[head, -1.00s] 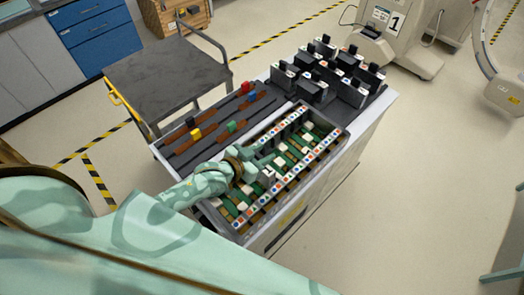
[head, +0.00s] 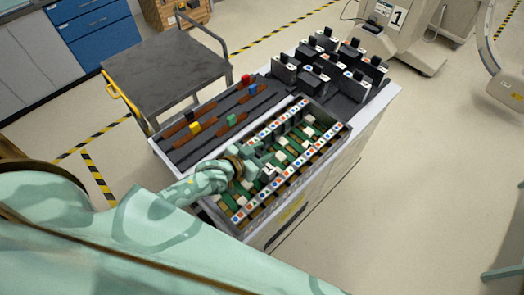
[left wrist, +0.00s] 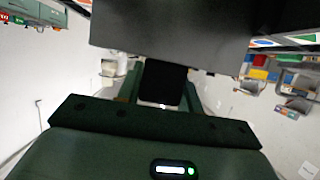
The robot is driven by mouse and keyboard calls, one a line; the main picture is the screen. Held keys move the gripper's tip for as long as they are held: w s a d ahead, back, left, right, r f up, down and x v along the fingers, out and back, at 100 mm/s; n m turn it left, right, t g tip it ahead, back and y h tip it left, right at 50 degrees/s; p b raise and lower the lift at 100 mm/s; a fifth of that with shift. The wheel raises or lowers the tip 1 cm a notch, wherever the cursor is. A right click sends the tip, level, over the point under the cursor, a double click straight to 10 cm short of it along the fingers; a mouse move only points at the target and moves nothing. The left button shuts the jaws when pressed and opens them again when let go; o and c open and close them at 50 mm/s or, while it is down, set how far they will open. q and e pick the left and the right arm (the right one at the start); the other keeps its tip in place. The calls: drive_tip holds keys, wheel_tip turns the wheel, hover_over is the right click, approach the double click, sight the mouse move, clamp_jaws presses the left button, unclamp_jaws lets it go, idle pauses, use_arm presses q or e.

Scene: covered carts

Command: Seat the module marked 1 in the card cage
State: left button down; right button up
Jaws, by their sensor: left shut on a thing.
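My left gripper (head: 257,166) is shut on a module (head: 269,173) over the near-middle of the card cage (head: 301,166). The module's small pale face shows a dark mark, too small to read surely. In the left wrist view, the module's dark body (left wrist: 170,30) is at the top, and its black handle (left wrist: 164,82) is between the fingers. The cage is an open box with green boards and pale blocks inside, and strips of coloured marks along both long sides. Whether the module touches the slots is hidden. My right gripper is not in view.
Several black modules with white faces (head: 313,85) stand on the cart's far right end. A grey trolley (head: 165,70) stands behind left. Floor at right is clear.

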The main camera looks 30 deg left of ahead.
use_arm(q)
drive_tip(key=c, duration=0.8)
unclamp_jaws()
drive_tip(key=shift+c, duration=0.2)
drive_tip(key=shift+f, duration=0.1)
drive_tip(key=shift+s, duration=0.1)
drive_tip(key=p+v, duration=0.2)
drive_tip(key=v, duration=1.4)
drive_tip(key=shift+s, duration=0.1)
